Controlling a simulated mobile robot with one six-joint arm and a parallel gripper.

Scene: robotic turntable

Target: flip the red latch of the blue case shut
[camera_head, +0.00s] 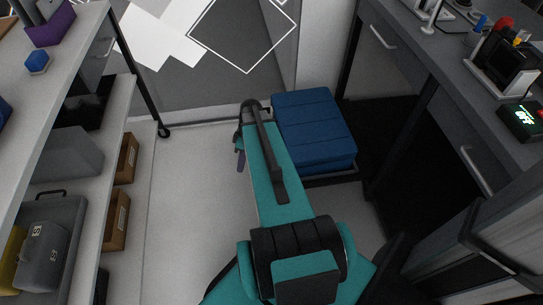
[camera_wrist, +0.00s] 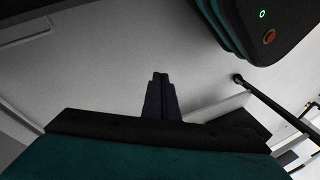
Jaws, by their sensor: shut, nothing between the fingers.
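My gripper (camera_wrist: 160,78) is shut and empty, its dark fingers together over pale floor in the wrist view. In the head view only a small purple-grey part of my gripper (camera_head: 240,160) shows beside my teal arm, above the floor. A large blue ridged block (camera_head: 318,125) stands low to the right of my arm, apart from the gripper. I cannot tell whether it is the blue case. No red latch can be made out in either view. My arm covers part of the middle of the head view.
A shelf unit (camera_head: 130,90) at left holds a grey case (camera_head: 43,255), brown boxes (camera_head: 117,220) and a purple bin (camera_head: 50,28). A dark workbench (camera_head: 440,75) with devices stands at right. Pale floor (camera_head: 190,200) between is clear.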

